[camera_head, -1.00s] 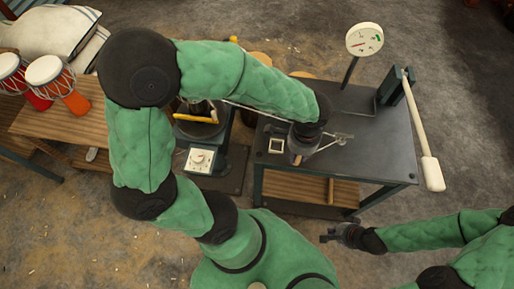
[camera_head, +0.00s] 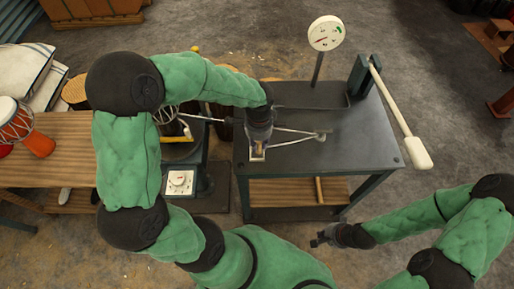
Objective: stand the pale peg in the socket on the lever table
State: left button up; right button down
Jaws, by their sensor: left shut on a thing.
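The lever table (camera_head: 365,140) is a dark-topped bench with a pale-handled lever (camera_head: 400,115) at its right. My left gripper (camera_head: 258,146) is over the table's front left part, shut on the pale peg (camera_head: 260,147). Only a small tan bit of the peg shows between the fingers. The pale square rim of the socket (camera_head: 257,157) shows directly below the gripper. I cannot tell whether the peg is inside the socket or just above it. My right gripper (camera_head: 319,239) is empty in front of the table, low; its jaw opening is too small to read.
A round dial gauge (camera_head: 325,33) stands on a post at the table's back. A press-like stand with a white dial (camera_head: 180,183) is left of the table. A wooden bench (camera_head: 50,155) holds goblet drums (camera_head: 38,143).

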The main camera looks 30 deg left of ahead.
pick_arm(q)
jog(key=shift+w+a+f, duration=0.35)
jog(key=shift+a+f, duration=0.1)
jog(key=shift+f, duration=0.25)
jog(key=shift+f+b, duration=0.7)
jog(key=shift+f, duration=0.85)
jog(key=shift+f, duration=0.1)
jog(key=o, duration=0.9)
jog(key=shift+o, duration=0.2)
notch_tip(320, 180, up, 12)
jog(key=p, duration=0.4)
